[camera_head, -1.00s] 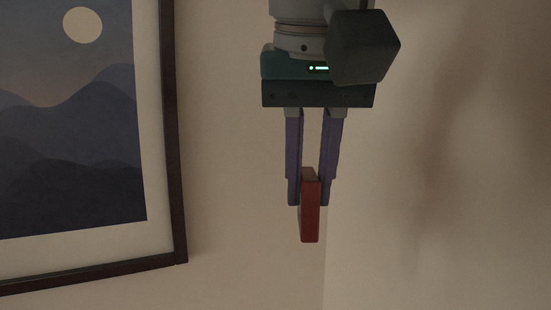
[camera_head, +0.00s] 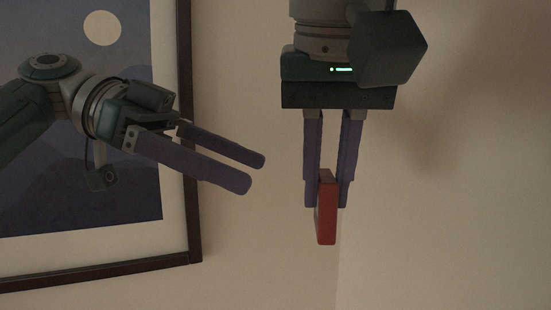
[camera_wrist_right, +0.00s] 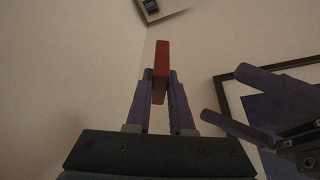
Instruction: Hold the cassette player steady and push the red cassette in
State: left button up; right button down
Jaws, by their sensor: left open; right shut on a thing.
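My right gripper (camera_head: 326,190) hangs down from the top of the head view, shut on the red cassette (camera_head: 327,222), which points downward, edge-on, between its fingertips. The red cassette also shows upright in the right wrist view (camera_wrist_right: 160,62), between the fingers of the right gripper (camera_wrist_right: 158,85). My left gripper (camera_head: 256,172) comes in from the left in the head view, open and empty, its fingers pointing right toward the right gripper with a gap between. Its fingers also show at the right in the right wrist view (camera_wrist_right: 240,98). No cassette player is clearly visible in any view.
A framed mountain picture (camera_head: 100,225) hangs on the wall at the left, behind my left arm. The pale walls (camera_head: 460,220) meet in a corner behind the cassette. A small dark and light object (camera_wrist_right: 150,5) shows at the top of the right wrist view, too cut off to identify.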

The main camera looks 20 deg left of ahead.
aim_at(330, 205)
pick_arm(q)
jog(key=x, duration=1)
jog(key=shift+d+f, duration=0.25)
jog(key=shift+d, duration=0.05)
jog(key=shift+c, duration=0.4)
jog(key=c, duration=1.2)
pick_arm(e)
jog(key=shift+w, duration=0.1)
jog(key=c, duration=0.7)
grip_release()
jog(key=shift+r, duration=0.1)
